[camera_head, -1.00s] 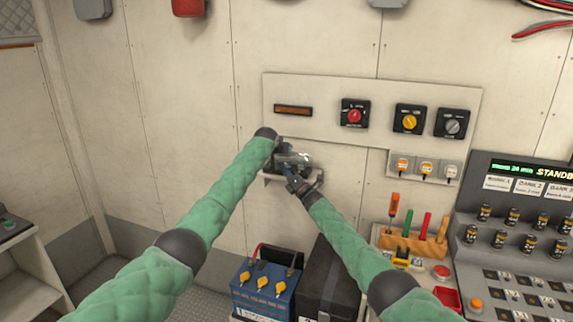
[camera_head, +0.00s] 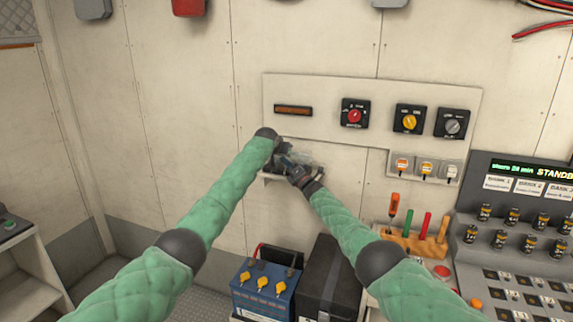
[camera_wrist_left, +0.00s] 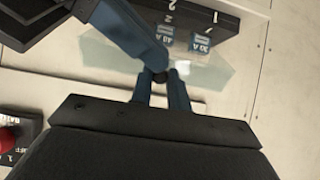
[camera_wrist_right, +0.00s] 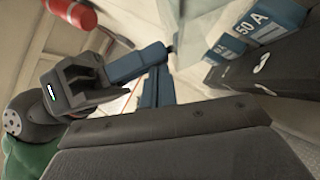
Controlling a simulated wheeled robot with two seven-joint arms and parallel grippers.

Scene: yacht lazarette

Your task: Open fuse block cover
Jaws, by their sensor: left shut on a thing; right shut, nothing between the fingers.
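The fuse block (camera_wrist_right: 290,70) is a black body with blue fuses (camera_wrist_left: 200,42), one marked 50 A in the right wrist view. Its clear cover (camera_wrist_left: 215,75) shows as a pale see-through pane beside the fuses; its exact angle is hard to tell. My left gripper (camera_head: 284,152) is shut on the cover, with a small dark knob at its blue fingertips (camera_wrist_left: 162,82). My right gripper (camera_head: 292,169) is shut and empty, close beside the left one in front of the block. The two grippers hide much of the block in the head view.
A panel with a red rotary switch (camera_head: 354,114) and a yellow one (camera_head: 409,121) is on the wall above. A blue battery (camera_head: 266,289), a black box (camera_head: 328,280) and a tool rack (camera_head: 411,243) stand below. The wall to the left is bare.

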